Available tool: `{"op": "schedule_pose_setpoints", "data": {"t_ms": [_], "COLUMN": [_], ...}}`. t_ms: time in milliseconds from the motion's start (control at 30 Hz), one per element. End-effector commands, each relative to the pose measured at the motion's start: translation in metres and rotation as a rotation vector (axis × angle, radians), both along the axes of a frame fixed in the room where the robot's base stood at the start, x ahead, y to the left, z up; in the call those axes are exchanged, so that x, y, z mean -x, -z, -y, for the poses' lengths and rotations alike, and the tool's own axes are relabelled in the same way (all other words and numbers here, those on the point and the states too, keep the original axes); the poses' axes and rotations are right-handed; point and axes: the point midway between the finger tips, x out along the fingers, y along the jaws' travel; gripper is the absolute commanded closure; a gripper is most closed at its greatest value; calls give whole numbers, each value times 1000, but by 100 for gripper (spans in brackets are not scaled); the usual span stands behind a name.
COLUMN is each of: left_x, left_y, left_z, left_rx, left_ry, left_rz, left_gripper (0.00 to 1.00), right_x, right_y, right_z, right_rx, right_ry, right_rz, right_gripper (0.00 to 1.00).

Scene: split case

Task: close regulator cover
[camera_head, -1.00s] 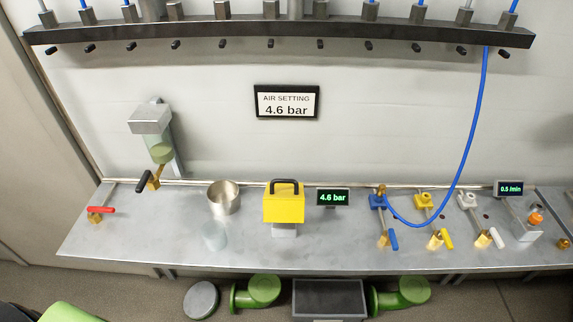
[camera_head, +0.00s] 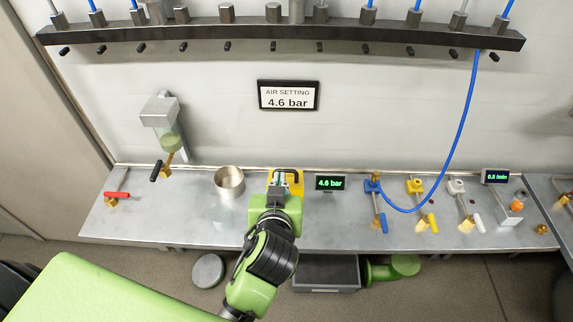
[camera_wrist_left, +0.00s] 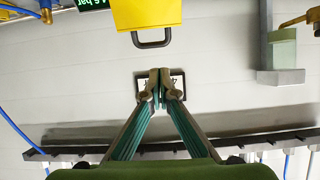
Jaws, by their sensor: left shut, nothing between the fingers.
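The yellow regulator cover (camera_head: 298,180) with its black handle (camera_head: 287,171) stands on the bench, left of the green-lit 4.6 bar display (camera_head: 330,183). My left gripper (camera_head: 283,180) overlaps the cover in the head view and hides most of it. In the wrist view the yellow cover (camera_wrist_left: 148,12) is at the top, with the handle (camera_wrist_left: 151,41) hanging toward the fingers in that picture. The left fingertips (camera_wrist_left: 160,84) are together, empty and apart from the handle. I cannot tell the lid's exact angle. The right gripper is not in view.
A metal cup (camera_head: 229,182) stands left of the cover. Blue, yellow and white valves stand to the right, with a blue hose (camera_head: 462,130) looping up from the blue one. The sign (camera_head: 288,95) is on the wall behind; a dark rail (camera_head: 280,34) runs above it.

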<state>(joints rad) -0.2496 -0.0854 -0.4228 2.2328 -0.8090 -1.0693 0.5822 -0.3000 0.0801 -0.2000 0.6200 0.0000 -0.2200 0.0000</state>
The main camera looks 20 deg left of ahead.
Motion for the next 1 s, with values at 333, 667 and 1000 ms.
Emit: {"op": "schedule_pose_setpoints", "data": {"t_ms": [333, 667, 1000], "left_x": [-35, -91, -84], "left_y": [-20, 2, 35], "left_z": [5, -11, -10], "left_rx": [-6, -7, -5], "left_ry": [-4, -4, -3], "left_rz": [92, 89, 86], "left_gripper": [100, 100, 100], "right_x": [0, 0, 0], "right_y": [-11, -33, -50], "right_z": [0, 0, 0], "right_rx": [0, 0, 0], "right_ry": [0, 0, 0], "right_rz": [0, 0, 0], "right_gripper": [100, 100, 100]}}
